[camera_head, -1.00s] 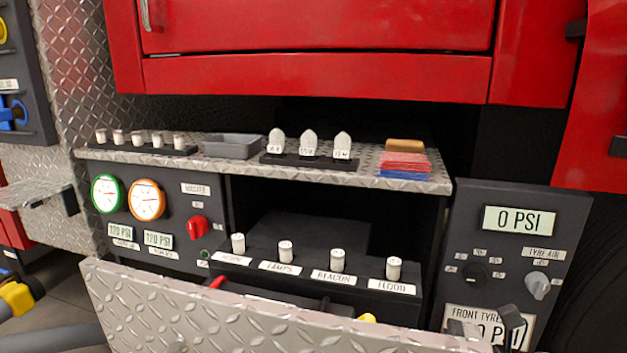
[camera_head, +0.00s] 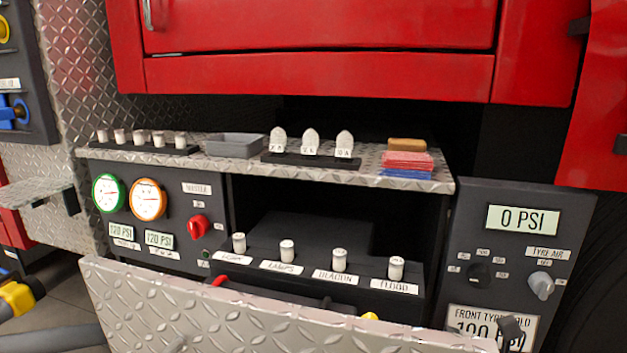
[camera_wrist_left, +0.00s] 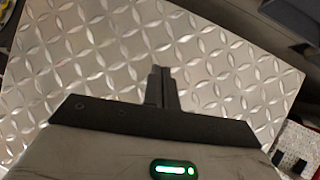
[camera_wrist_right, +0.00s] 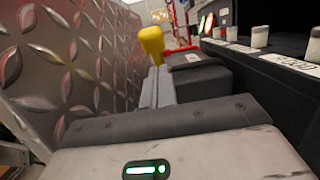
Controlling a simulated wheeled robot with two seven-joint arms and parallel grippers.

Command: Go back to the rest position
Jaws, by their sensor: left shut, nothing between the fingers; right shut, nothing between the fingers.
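My left gripper (camera_wrist_left: 164,88) shows in the left wrist view with its fingers together and empty, in front of a grey diamond-plate panel (camera_wrist_left: 75,75). My right gripper (camera_wrist_right: 157,88) shows in the right wrist view, also closed and empty. It points past a diamond-plate panel (camera_wrist_right: 75,60) on its left towards a yellow knob (camera_wrist_right: 151,42) beyond the fingertips; I cannot tell whether they touch. In the head view I cannot make out either gripper for sure; the tilted diamond-plate panel (camera_head: 200,315) covers the bottom middle.
A ledge (camera_head: 365,178) carries a grey tray (camera_head: 235,146), several white knobs, tags and a red-and-blue stack (camera_head: 407,165). Below are gauges (camera_head: 148,199), a red knob (camera_head: 198,227) and labelled switches (camera_head: 339,260). A panel at right reads 0 PSI (camera_head: 521,220). Red cabinets (camera_head: 320,75) hang above.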

